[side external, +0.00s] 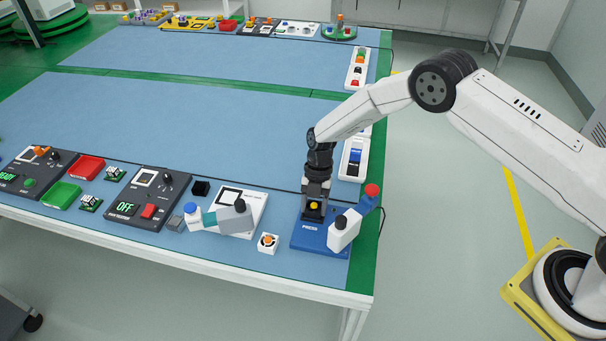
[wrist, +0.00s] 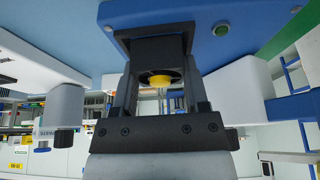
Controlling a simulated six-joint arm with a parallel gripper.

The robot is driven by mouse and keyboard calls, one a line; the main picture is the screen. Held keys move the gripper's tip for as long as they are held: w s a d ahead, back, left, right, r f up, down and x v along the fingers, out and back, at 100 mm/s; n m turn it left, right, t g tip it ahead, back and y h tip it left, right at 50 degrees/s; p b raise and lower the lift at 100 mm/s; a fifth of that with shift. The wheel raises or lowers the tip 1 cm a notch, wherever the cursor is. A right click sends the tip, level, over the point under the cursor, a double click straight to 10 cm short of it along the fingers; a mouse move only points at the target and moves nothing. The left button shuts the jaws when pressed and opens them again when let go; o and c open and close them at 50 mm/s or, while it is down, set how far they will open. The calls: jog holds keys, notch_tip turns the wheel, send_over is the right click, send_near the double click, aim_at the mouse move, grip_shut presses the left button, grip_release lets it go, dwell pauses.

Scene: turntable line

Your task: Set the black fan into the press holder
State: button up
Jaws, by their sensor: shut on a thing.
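The black fan (wrist: 147,77), with a yellow hub, sits between the two fingers of my gripper (wrist: 160,95) in the wrist view. My gripper is shut on it. In the side view my gripper (side external: 314,204) points down over the blue press base (side external: 305,237), and the yellow hub (side external: 314,206) shows between the fingers. A dark block (wrist: 150,42), apparently the press holder, lies right beyond the fan in the wrist view. Whether the fan is seated in it or just above it, I cannot tell. The fingers hide part of the fan.
The press's white lever body (side external: 343,231) with a red knob (side external: 372,190) stands close on the right of my gripper. A white and grey device (side external: 235,217) stands to the left, with a small white button box (side external: 268,243) in front. The blue table middle (side external: 200,125) is clear.

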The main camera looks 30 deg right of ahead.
dwell(0.3)
jog(key=o, duration=1.3)
jog(key=shift+v, duration=3.9)
